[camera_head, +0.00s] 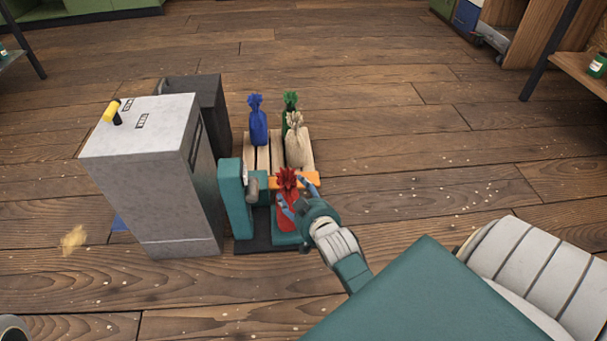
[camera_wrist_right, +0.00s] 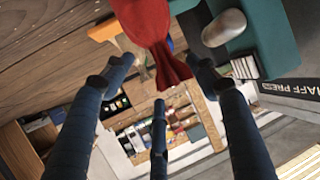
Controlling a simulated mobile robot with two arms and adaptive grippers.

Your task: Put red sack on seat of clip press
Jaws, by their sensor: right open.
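The red sack (camera_head: 287,214) is upright at the teal clip press (camera_head: 231,200), over the teal seat (camera_head: 288,240). Its base appears to rest on the seat, but contact is hard to confirm. My right gripper (camera_head: 288,194) is at the sack's upper part from the right, with its fingers spread. In the right wrist view, the sack (camera_wrist_right: 145,18) hangs into the picture from the top, between and beyond the open fingers (camera_wrist_right: 160,82), with gaps visible beside it.
A slatted pallet (camera_head: 263,154) behind the press holds a blue sack (camera_head: 257,122), a green sack (camera_head: 290,101) and a beige sack (camera_head: 297,146). A tall grey cabinet (camera_head: 150,170) stands close left of the press. The floor right of the pallet is clear.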

